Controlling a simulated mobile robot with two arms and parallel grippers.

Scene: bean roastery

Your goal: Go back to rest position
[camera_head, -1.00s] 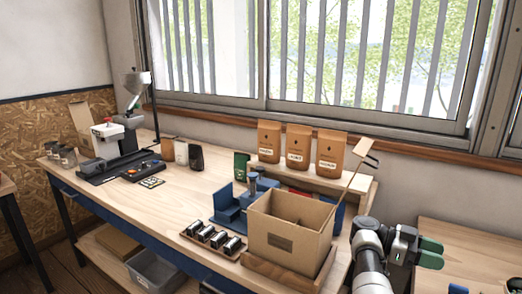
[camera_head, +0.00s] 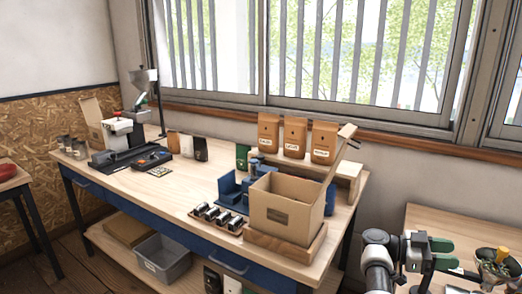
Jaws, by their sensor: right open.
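My right gripper (camera_head: 446,252) is at the lower right in the head view, with green fingertips pointing right. It is open and I see nothing between its fingers. It is in front of the side table at the right, apart from the cardboard box. My left gripper is not in view.
The long workbench (camera_head: 200,187) carries an open cardboard box (camera_head: 283,215), a blue device (camera_head: 231,192), several small jars in a rack (camera_head: 218,217) and brown bags (camera_head: 295,138). A side table (camera_head: 440,222) at the right holds a bowl (camera_head: 497,268). A grey bin (camera_head: 163,258) is below.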

